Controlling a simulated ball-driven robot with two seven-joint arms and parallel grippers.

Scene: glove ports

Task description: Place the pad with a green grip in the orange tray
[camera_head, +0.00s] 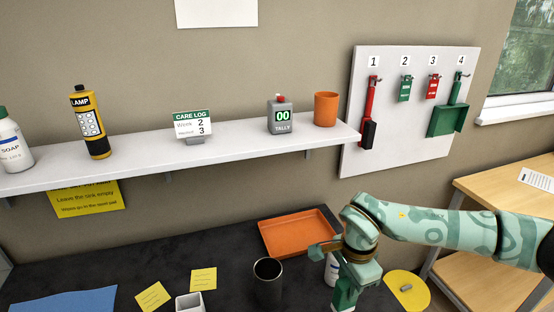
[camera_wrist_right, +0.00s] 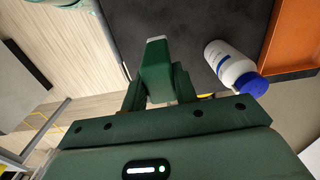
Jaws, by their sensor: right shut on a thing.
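The orange tray (camera_head: 298,235) lies on the dark counter and looks empty in the part I see; its edge also shows in the right wrist view (camera_wrist_right: 293,48). My right gripper (camera_head: 345,290) hangs over the counter, right of and nearer than the tray. In the right wrist view its fingers (camera_wrist_right: 156,88) are shut on a green block with a pale end (camera_wrist_right: 155,66), which looks like the pad's green grip. The pad's face is mostly hidden. My left gripper is not in view.
A white bottle with a blue cap (camera_wrist_right: 234,68) stands close to my right gripper, beside the tray. A dark cup (camera_head: 267,284), a white holder (camera_head: 189,303) and a yellow disc (camera_head: 410,292) are nearby. A shelf (camera_head: 230,143) runs above the counter.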

